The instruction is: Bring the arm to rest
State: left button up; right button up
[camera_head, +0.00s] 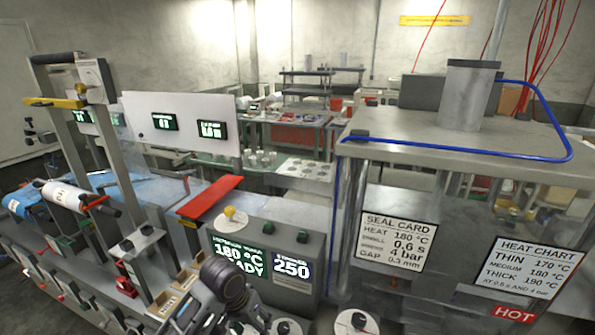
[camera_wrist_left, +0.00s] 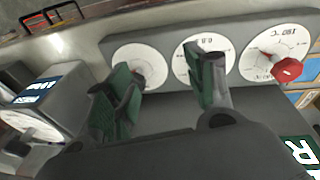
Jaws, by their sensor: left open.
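My left gripper (camera_wrist_left: 165,88) is open in the left wrist view, with green-padded fingers apart and nothing between them. It is in front of a grey panel with three white dials. The left dial (camera_wrist_left: 128,52) is partly behind a finger, the middle dial (camera_wrist_left: 188,62) is also partly covered, and the right dial (camera_wrist_left: 275,50) has a red knob. In the head view a dark part of my arm (camera_head: 224,282) shows at the bottom, below the control box; the fingers are not clear there. My right gripper is in neither view.
The control box (camera_head: 228,235) with lit displays stands just beyond my arm. A red plate (camera_head: 209,197) lies behind it. A film roll (camera_head: 68,197) is at the left. A press frame (camera_head: 455,145) with cards and a HOT sign (camera_head: 514,314) fills the right.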

pick_arm(q)
jog(key=s+a+f+t+y, duration=0.1)
jog(key=s+a+f, duration=0.1)
jog(key=s+a, duration=0.4)
jog(key=s+a+f+t+y, duration=0.1)
jog(key=s+a+f, duration=0.2)
jog(key=s+a, duration=0.35)
jog(key=s+d+f+g+b, duration=0.1)
jog(key=s+f, duration=0.1)
jog(key=f, duration=1.5)
jog(key=s+d+f+b, duration=0.1)
jog(key=s+f, duration=0.1)
jog(key=f, duration=1.5)
jog(key=s+a+f+b, duration=0.1)
jog(key=s+a+f, duration=0.1)
jog(key=s+f, duration=0.9)
jog(key=s+a+f+g+b, duration=0.1)
jog(key=s+a+f, duration=0.1)
jog(key=s+f, duration=0.9)
jog(key=shift+s+a+f, duration=0.15)
jog(key=shift+s+f, duration=0.05)
jog(key=shift+s, duration=0.1)
